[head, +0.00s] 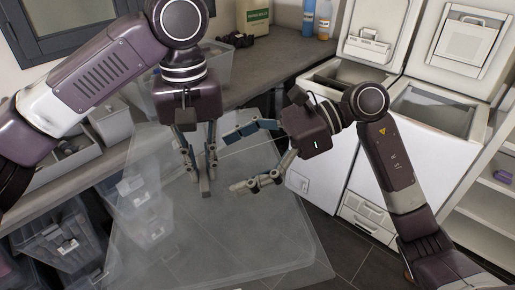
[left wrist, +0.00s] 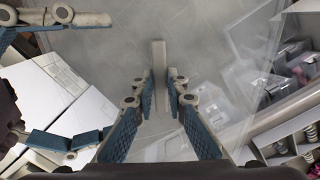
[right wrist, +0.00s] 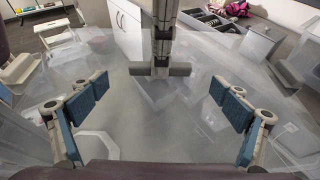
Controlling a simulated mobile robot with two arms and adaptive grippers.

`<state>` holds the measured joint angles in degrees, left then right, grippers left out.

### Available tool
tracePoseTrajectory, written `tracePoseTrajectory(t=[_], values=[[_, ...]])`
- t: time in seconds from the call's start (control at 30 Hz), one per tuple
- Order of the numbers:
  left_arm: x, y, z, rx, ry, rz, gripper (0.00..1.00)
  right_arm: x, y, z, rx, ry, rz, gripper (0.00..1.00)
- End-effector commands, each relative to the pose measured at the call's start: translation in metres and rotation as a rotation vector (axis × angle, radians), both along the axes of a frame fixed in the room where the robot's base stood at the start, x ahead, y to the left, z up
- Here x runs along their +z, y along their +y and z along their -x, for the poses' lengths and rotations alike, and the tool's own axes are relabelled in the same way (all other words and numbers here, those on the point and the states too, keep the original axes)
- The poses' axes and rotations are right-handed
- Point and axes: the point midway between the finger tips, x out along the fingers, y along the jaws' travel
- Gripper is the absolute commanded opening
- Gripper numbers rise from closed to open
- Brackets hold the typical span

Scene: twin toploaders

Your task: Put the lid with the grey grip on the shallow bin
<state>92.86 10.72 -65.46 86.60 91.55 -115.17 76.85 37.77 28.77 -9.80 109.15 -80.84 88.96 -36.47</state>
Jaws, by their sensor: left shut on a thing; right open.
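The lid (head: 270,225) is a large clear sheet held out in front of the bench over the floor. Its grey grip (left wrist: 160,70) is a straight bar between the fingers of my left gripper (head: 200,168), which is shut on it. The bar also shows in the right wrist view (right wrist: 160,70). My right gripper (head: 237,160) is open and empty above the lid's right part, its fingers spread. A clear, low-walled bin (head: 214,68) stands on the bench behind my left gripper, partly hidden by it; I cannot tell for sure that it is the shallow bin.
Clear bins (head: 66,245) stand low at the left, some seen through the lid. Grey containers (head: 112,122) sit on the bench's left part. Two white toploaders (head: 440,110) with raised lids stand at the right. Bottles (head: 325,18) stand at the back. Open floor lies below the lid.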

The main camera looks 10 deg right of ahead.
Motion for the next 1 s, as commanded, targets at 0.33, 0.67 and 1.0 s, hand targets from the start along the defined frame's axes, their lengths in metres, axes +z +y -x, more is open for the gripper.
tracePoseTrajectory(t=[0.33, 0.67, 1.0], values=[[0.001, 0.0, 0.0, 0.0, -0.001, 0.001, 0.0, -0.017, 0.041, -0.002, 0.0, 0.002, -0.002, 0.93], [0.001, 0.0, 0.0, 0.0, -0.001, 0.001, 0.0, -0.019, 0.045, -0.002, -0.001, 0.002, -0.001, 0.93], [0.001, 0.0, 0.0, 0.0, -0.001, 0.002, 0.0, -0.019, 0.045, -0.002, -0.001, 0.002, 0.001, 0.59]])
